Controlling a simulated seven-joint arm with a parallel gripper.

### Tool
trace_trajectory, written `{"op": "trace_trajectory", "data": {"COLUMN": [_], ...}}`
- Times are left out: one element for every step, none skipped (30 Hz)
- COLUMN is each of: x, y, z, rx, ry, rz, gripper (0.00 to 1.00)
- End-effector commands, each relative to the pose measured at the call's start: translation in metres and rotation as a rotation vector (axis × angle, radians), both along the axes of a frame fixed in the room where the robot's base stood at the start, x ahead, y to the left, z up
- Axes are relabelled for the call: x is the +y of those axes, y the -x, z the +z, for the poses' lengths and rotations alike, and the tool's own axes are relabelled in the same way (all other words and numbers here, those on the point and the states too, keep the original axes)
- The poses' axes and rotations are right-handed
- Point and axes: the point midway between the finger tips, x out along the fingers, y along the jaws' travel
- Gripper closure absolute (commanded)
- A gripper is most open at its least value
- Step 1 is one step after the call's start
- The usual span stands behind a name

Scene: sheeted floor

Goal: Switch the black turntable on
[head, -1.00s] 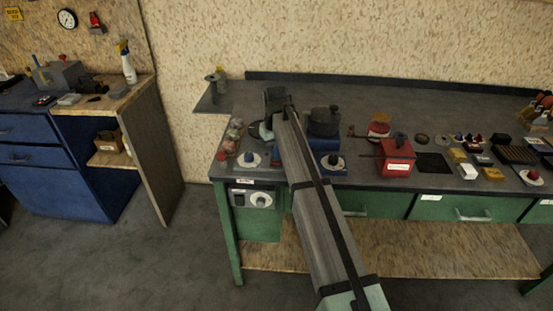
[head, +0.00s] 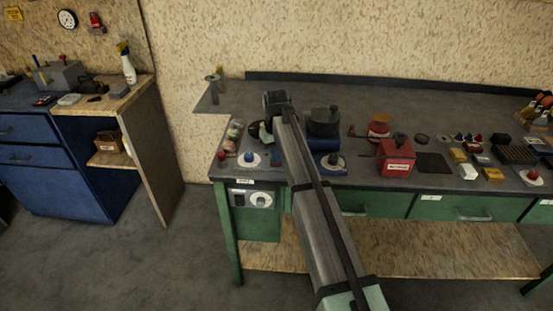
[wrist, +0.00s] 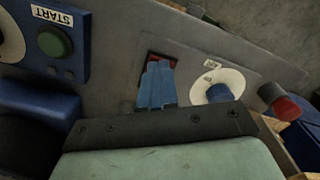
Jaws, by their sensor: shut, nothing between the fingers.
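A white dial with a blue knob (wrist: 218,92) sits right of the fingers.
A blue box with a green START button (wrist: 55,43) is left of the fingers in the wrist view. A red-topped knob (wrist: 285,106) is at the right. In the head view a red box (head: 396,157) and several small items stand right of my arm.

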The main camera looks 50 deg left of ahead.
Motion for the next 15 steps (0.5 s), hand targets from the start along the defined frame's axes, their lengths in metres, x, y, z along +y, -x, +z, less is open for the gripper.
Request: {"op": "trace_trajectory", "data": {"x": [0.000,0.000,0.000,0.000,0.000,0.000,0.000,0.000,0.000,0.000,0.000,0.000,0.000,0.000,0.000], "y": [0.000,0.000,0.000,0.000,0.000,0.000,0.000,0.000,0.000,0.000,0.000,0.000,0.000,0.000,0.000], "z": [-0.002,-0.002,-0.001,-0.001,0.000,0.001,0.002,0.003,0.006,0.007,0.009,0.012,0.014,0.016,0.019], "rx": [0.000,0.000,0.000,0.000,0.000,0.001,0.000,0.000,0.000,0.000,0.000,0.000,0.000,0.000,0.000], "ry": [0.001,0.001,0.001,0.001,0.001,0.002,0.001,0.001,0.001,0.001,0.001,0.001,0.001,0.001,0.000], "rz": [0.000,0.000,0.000,0.000,0.000,0.000,0.000,0.000,0.000,0.000,0.000,0.000,0.000,0.000,0.000], "gripper": [1.00,1.00,1.00,1.00,1.00,1.00,1.00,1.00,1.00,1.00,1.00,1.00,1.00,1.00,1.00]}}
